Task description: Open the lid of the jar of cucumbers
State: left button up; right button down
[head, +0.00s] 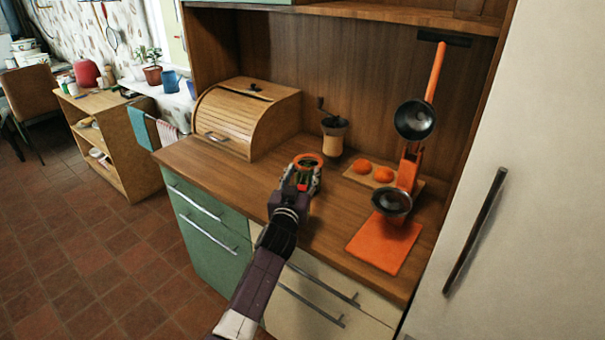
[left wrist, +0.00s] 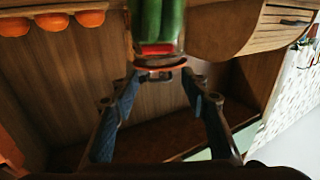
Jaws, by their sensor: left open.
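The jar of cucumbers (left wrist: 158,25) is clear with green cucumbers inside, and shows upside down at the top of the left wrist view. Its orange-rimmed lid (left wrist: 160,65) faces my gripper, with a small metal part at its middle. In the head view the orange rim (head: 308,157) shows on the counter just beyond my left gripper (head: 302,172), which hides most of the jar. My left gripper (left wrist: 163,84) is open, its two fingers spread on either side below the lid; I cannot tell if they touch it. My right gripper is not in view.
The wooden counter (head: 255,195) holds a bread box (head: 245,115) at left and a grinder (head: 333,130) behind the jar. A white door (head: 535,170) borders the right.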

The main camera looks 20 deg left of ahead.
pick_arm(q)
jog(key=shift+w, duration=0.1)
grip_shut()
dwell(0.3)
